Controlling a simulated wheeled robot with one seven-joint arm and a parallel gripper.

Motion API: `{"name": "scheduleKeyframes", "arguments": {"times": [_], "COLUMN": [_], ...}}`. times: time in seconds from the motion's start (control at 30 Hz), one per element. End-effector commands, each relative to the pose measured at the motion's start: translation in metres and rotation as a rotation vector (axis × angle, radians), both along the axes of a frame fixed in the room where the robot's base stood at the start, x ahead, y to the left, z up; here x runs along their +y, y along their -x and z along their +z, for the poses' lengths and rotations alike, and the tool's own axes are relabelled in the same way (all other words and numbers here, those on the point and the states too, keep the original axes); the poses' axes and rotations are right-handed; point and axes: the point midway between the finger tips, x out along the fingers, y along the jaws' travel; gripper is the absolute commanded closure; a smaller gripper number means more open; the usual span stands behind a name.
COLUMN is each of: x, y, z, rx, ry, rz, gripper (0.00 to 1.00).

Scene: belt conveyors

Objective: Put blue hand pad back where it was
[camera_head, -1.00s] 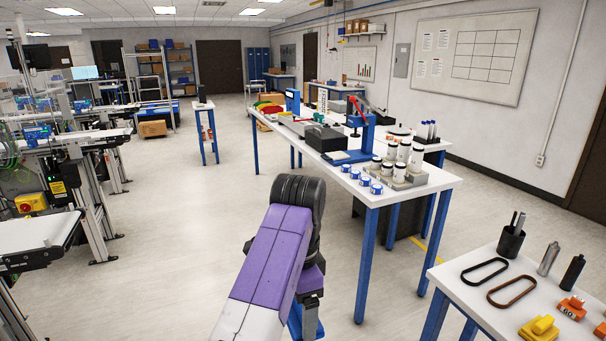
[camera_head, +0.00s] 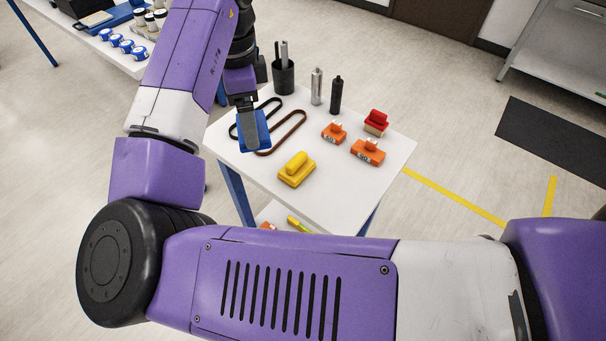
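The blue hand pad (camera_head: 264,130) shows under my gripper (camera_head: 246,106) at the left part of the small white table (camera_head: 345,190). My gripper points down and looks shut on the pad; the fingertips are small and partly hidden. The pad overlaps the two belt loops in the picture; I cannot tell how high above the table it is. A yellow hand pad (camera_head: 297,169) lies at the front of the table. Orange pads (camera_head: 334,132) (camera_head: 368,152) and a red one (camera_head: 376,121) sit to the right.
A dark cup with tools (camera_head: 283,78), a silver cylinder (camera_head: 317,86) and a black cylinder (camera_head: 336,95) stand at the back. A black belt (camera_head: 262,108) and a brown belt (camera_head: 290,137) lie at the left. The right front of the tabletop is bare.

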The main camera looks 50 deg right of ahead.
Motion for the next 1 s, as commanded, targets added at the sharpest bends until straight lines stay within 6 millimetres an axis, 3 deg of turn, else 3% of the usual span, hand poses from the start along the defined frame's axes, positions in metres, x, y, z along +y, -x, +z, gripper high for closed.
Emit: {"name": "scheduleKeyframes", "arguments": {"times": [0.03, 0.1, 0.2, 0.4, 0.57, 1.0], "x": [-0.023, -0.047, -0.072, -0.092, -0.095, -0.095], "y": [0.02, 0.048, 0.087, 0.139, 0.15, 0.151], "z": [0.0, 0.002, 0.005, 0.005, -0.005, -0.109], "rx": [-0.005, -0.004, -0.003, 0.0, 0.004, 0.007], "ry": [-0.002, -0.002, -0.003, -0.002, 0.001, 0.005], "rz": [-0.136, -0.316, -0.546, -0.839, -0.904, -0.9], "gripper": [0.57, 0.57, 0.57, 0.57, 0.57, 0.57]}}
